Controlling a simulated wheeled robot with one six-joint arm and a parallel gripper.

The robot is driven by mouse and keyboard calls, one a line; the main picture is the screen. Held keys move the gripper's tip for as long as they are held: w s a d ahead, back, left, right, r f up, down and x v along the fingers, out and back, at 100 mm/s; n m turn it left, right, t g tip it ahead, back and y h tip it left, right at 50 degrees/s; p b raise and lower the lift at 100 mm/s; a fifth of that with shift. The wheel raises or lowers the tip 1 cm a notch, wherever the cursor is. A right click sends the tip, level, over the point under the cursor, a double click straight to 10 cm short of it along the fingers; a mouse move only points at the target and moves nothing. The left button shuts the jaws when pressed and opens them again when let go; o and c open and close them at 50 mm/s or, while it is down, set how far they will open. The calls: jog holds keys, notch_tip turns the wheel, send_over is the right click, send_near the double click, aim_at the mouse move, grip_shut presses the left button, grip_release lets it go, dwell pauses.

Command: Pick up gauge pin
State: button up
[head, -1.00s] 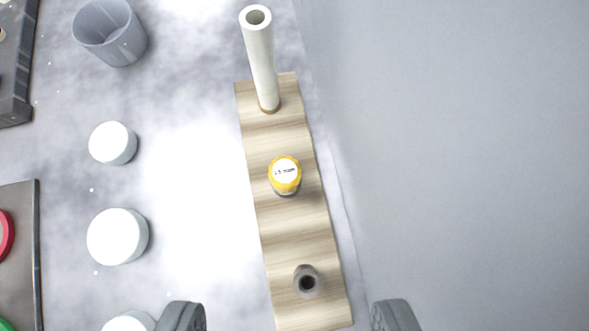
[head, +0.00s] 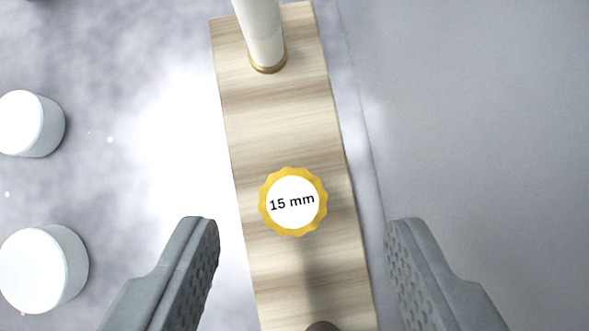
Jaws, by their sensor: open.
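The gauge pin shows from above as a yellow, scalloped cap with a white face marked "15 mm" (head: 292,202). It stands on a long wooden block (head: 285,135), and its lower part is hidden under the cap. My gripper (head: 302,225) is open and empty. One finger is to the left of the block and the other to its right, with the yellow cap between them and slightly above the fingertips in the picture. Neither finger appears to touch the cap.
A tall white tube (head: 262,35) stands at the block's far end. A dark round part (head: 323,326) shows at the bottom edge. Two white cylinders (head: 40,268) stand on the mottled surface at left. A plain grey area (head: 480,130) lies right of the block.

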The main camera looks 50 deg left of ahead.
aim_at(293, 205)
jog(key=x, duration=0.5)
jog(key=shift+s, duration=0.15)
jog(key=c, duration=1.1)
